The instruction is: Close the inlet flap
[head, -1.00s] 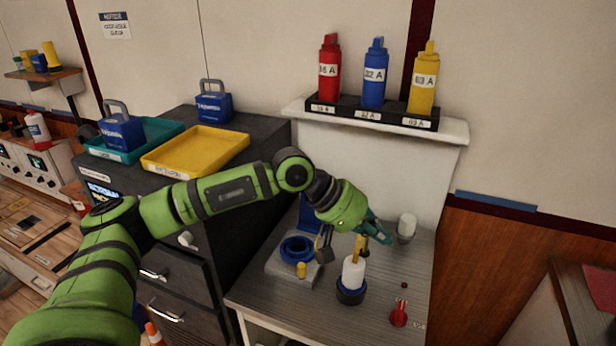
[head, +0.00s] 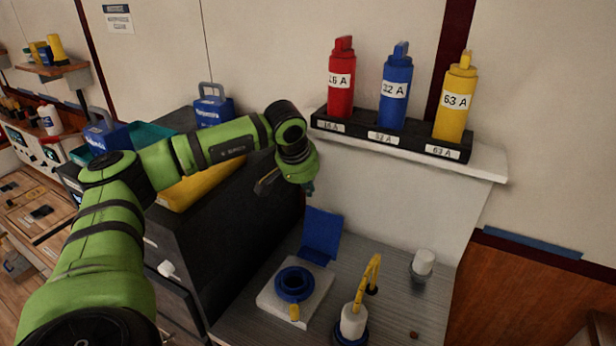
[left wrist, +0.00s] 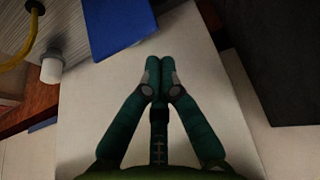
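The inlet is a blue ring (head: 294,283) on a pale grey plate with a small yellow part in front, on the bench. Its blue flap (head: 321,235) stands raised open behind the ring. The blue flap also shows in the left wrist view (left wrist: 120,25), at the top, beyond my fingertips. My left gripper (head: 308,189) hangs above and to the left of the flap, apart from it. In the left wrist view its teal fingers (left wrist: 160,66) are together with nothing between them. My right gripper is not in view.
A white and blue plug (head: 352,322) with a yellow hooked cable stands right of the inlet. A white-topped cup (head: 423,263) stands farther right. Red, blue and yellow breakers stand on a shelf (head: 487,161) above. A dark cabinet (head: 245,225) is at the left.

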